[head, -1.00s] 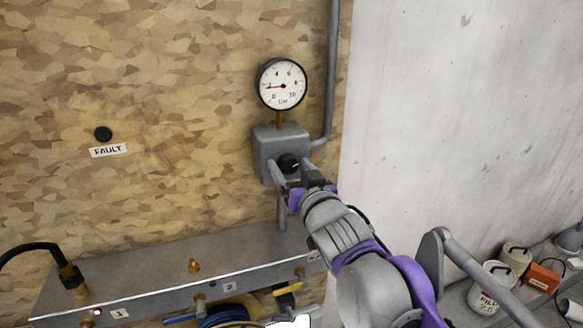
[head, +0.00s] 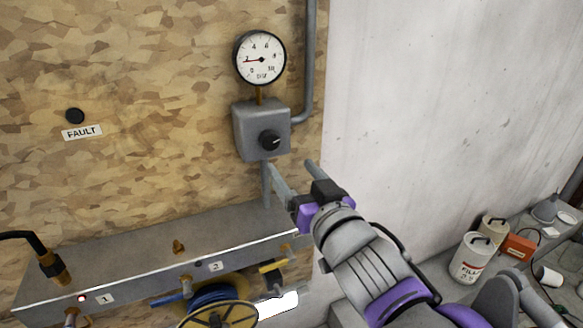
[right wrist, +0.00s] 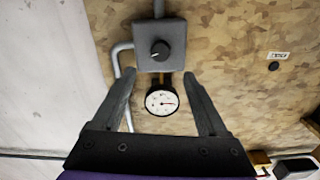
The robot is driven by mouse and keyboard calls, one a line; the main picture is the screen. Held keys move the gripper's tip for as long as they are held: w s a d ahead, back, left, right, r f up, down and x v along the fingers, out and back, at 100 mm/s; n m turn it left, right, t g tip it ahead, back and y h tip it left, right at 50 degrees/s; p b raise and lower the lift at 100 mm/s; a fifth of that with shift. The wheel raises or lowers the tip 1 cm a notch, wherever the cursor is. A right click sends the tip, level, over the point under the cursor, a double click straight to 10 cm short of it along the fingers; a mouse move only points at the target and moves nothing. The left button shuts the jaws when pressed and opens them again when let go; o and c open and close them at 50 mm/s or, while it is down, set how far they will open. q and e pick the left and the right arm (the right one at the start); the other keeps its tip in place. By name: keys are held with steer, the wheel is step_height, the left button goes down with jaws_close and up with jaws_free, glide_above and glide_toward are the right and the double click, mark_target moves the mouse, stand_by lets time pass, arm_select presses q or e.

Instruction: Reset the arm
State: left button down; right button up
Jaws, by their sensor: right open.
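My right arm comes in from the lower right of the head view. Its gripper (head: 291,168) is open and empty, just below and right of the grey box (head: 243,142) on the wall. The black knob (head: 269,140) on the box's front is in plain view, with the fingers apart from it. The right wrist view shows both fingers (right wrist: 159,76) spread, with the knob (right wrist: 160,50) beyond them and the round gauge (right wrist: 161,101) seen between them. My left gripper is in neither view.
The white gauge (head: 259,58) stands above the box, its needle near 2. A grey pipe (head: 309,60) runs up beside it. Below is a metal ledge (head: 140,268) with brass fittings and a blue coil (head: 212,299). Cans (head: 470,258) and an orange box (head: 517,247) stand at right.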

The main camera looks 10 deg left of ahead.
steer(key=s+d+f+m+g+h+p, duration=0.3)
steer(key=d+f+h, duration=0.5)
steer(key=d+f, duration=0.7)
steer(key=s+d+f+m+g+h+p, duration=0.2)
steer(key=s+d+f+g+p, duration=0.2)
steer(key=s+d+f, duration=0.7)
steer(key=s+f+g, duration=0.2)
steer(key=s+f, duration=0.1)
steer(key=s, duration=0.1)
steer(key=shift+f+g+p, duration=0.25)
steer(key=shift+g+p, duration=0.05)
steer(key=shift+p, duration=0.1)
steer(key=shift+d, duration=0.1)
